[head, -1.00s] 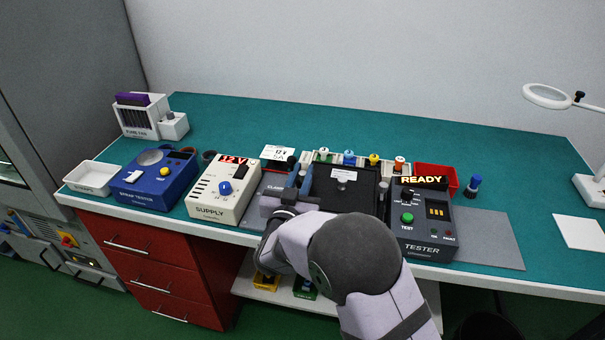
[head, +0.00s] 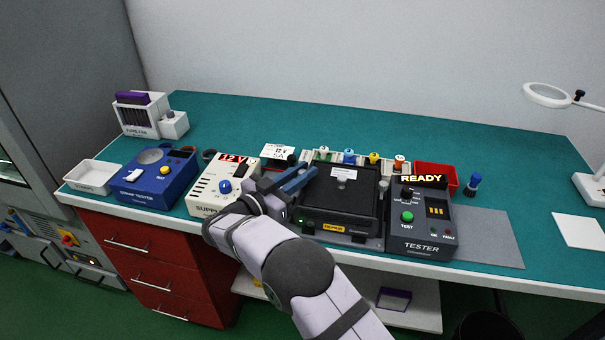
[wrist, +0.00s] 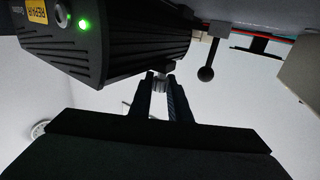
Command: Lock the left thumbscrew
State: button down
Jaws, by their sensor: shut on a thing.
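The black unit (head: 338,207) sits in the middle of the bench, with a yellow label low on its front. Its ribbed side shows in the wrist view (wrist: 140,45), with a lit green light. My gripper (head: 305,175) reaches in from the unit's left, its fingers pointing right toward the unit's left edge. In the wrist view my gripper (wrist: 160,92) is shut on the left thumbscrew (wrist: 160,80), a small grey knob beside the unit's edge. The fingers hide that thumbscrew in the head view. A right thumbscrew (head: 383,186) stands at the unit's other side.
The supply (head: 212,195) reading 12 V stands close left of my gripper. The tester (head: 420,235) showing READY stands right of the unit. A black ball-ended lever (wrist: 206,73) is near the fingers. Coloured-cap holders line the back.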

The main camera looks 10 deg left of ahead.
jog(key=shift+m+g+h+b, duration=0.3)
jog(key=shift+m+g+h, duration=0.45)
jog(key=shift+h, duration=0.25)
jog(key=c, duration=1.7)
grip_release()
jog(key=shift+o, duration=0.2)
jog(key=shift+a, duration=0.1)
jog(key=shift+b+v, duration=0.85)
jog(key=shift+v, duration=2.75)
